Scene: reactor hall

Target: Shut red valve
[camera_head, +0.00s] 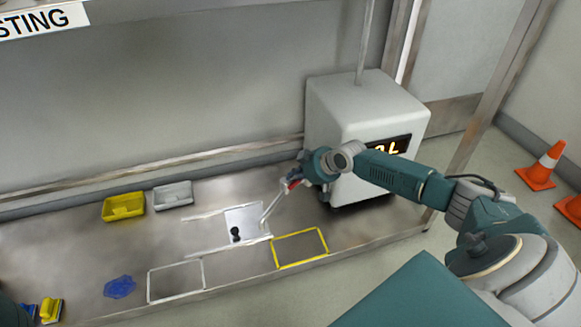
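A small red part (292,182) shows at the end of my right arm, left of the white box; it is too small to tell whether it is the red valve. My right gripper (298,180) is right at this red part, above the metal bench. Its fingers are too small and covered to tell whether they are open or shut. A thin pale rod slants down from there toward a white plate. No other red valve can be made out. A dark teal part of mine shows at the lower left edge; my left gripper cannot be made out.
A white box with a lit display (388,146) stands behind my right forearm. The metal bench (60,240) holds a yellow tray (123,207), a grey tray (173,194), a white plate (247,222) with a black knob and a blue patch (119,287). Orange cones (542,168) stand at right.

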